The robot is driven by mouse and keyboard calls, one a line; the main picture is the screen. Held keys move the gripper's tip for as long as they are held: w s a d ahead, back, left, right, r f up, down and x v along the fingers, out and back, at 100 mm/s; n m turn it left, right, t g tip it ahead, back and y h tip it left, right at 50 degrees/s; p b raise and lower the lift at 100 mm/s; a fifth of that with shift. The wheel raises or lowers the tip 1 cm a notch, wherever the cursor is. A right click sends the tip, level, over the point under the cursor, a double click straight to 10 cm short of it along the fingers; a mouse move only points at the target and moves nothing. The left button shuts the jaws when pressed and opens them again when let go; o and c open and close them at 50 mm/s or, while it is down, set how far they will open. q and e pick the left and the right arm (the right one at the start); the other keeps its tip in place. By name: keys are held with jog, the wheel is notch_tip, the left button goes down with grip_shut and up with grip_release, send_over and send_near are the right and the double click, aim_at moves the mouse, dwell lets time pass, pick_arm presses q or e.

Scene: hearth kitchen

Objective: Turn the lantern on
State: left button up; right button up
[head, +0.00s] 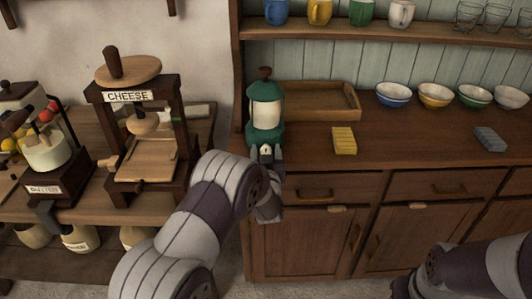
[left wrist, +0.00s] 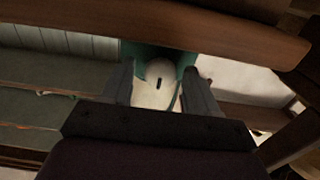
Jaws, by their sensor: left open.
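The lantern (head: 266,112) is green with a pale glass body and a dark top knob. It stands upright at the left end of the wooden counter. A round pale dial with a dark mark (left wrist: 160,72) shows in the left wrist view, in front of the lantern's teal base (left wrist: 132,50). My left gripper (head: 266,153) is open at the lantern's lower front. Its two fingers (left wrist: 158,85) stand on either side of the dial; contact cannot be made out. My right arm is at the lower right of the head view, and its gripper (head: 404,287) is too dark to read.
A yellow sponge (head: 344,140), several bowls and a grey block (head: 490,139) are on the counter (head: 415,150). A shelf (head: 430,38) with mugs hangs above. A cheese press (head: 140,150) stands at left.

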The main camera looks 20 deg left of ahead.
pick_arm(q)
jog(key=c, duration=1)
jog(key=shift+f+n+b, duration=0.2)
jog(key=shift+n+b, duration=0.85)
jog(key=shift+n, duration=0.05)
jog(key=n+b, duration=0.2)
jog(key=shift+n, duration=0.3)
jog(key=n+b, duration=0.3)
jog(key=b, duration=0.1)
jog(key=n+b, duration=0.7)
jog(key=b, duration=0.1)
jog(key=shift+s+a+f+n, duration=0.1)
jog(key=shift+f+n, duration=0.15)
jog(key=shift+n, duration=0.05)
jog(key=shift+r+n+b, duration=0.2)
jog(key=shift+n+b, duration=1.1)
jog(key=shift+b, duration=0.55)
